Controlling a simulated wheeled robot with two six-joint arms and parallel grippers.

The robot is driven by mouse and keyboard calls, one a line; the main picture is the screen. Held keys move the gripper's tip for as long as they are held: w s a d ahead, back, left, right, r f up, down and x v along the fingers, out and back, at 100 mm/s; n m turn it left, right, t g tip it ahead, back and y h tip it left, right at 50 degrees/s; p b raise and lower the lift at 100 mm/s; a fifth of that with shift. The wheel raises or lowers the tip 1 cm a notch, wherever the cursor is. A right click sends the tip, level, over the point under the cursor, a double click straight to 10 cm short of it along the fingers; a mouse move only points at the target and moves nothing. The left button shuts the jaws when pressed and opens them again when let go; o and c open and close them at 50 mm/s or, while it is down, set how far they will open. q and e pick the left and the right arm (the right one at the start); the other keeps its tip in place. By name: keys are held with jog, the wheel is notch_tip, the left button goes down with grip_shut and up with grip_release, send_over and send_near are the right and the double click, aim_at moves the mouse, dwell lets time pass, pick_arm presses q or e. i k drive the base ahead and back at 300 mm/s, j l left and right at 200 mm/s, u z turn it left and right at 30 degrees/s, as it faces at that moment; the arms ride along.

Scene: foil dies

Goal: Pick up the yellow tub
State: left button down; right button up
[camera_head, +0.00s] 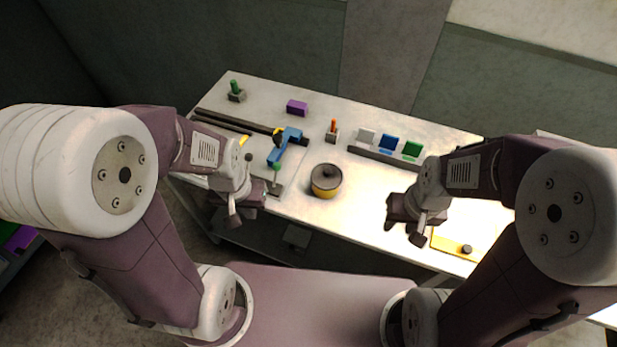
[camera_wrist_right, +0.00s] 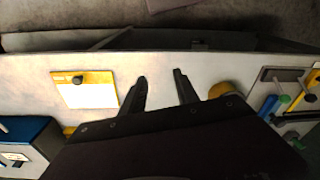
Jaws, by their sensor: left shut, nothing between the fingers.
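The yellow tub (camera_head: 325,190) stands upright on the table with a dark lid and knob on top. It sits between my two grippers, near the front edge. In the right wrist view part of the tub (camera_wrist_right: 222,89) shows beside my gripper's right finger, partly hidden by the gripper body. My right gripper (camera_head: 404,230) is to the right of the tub and apart from it. Its fingers are spread and empty in the right wrist view (camera_wrist_right: 162,84). My left gripper (camera_head: 233,218) is left of the tub, shut and empty, near the table's front edge.
A rack (camera_head: 384,156) with white, blue and green blocks stands behind the tub. An orange peg (camera_head: 333,126), a purple block (camera_head: 297,107) and a blue clamp-like tool (camera_head: 285,146) are also behind. A yellow-framed panel (camera_head: 452,243) lies at right. Bare table surrounds the tub.

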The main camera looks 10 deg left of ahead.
aim_at(323, 194)
jog(key=j+z, duration=0.55)
jog(key=j, duration=0.3)
jog(key=j+z, duration=0.3)
jog(key=k+j+z, duration=0.15)
jog(key=j+z, duration=0.15)
jog(key=j, duration=0.2)
jog(key=k+j+z, duration=0.25)
jog(key=j, duration=0.15)
jog(key=j+z, duration=0.3)
jog(key=k+j, duration=0.05)
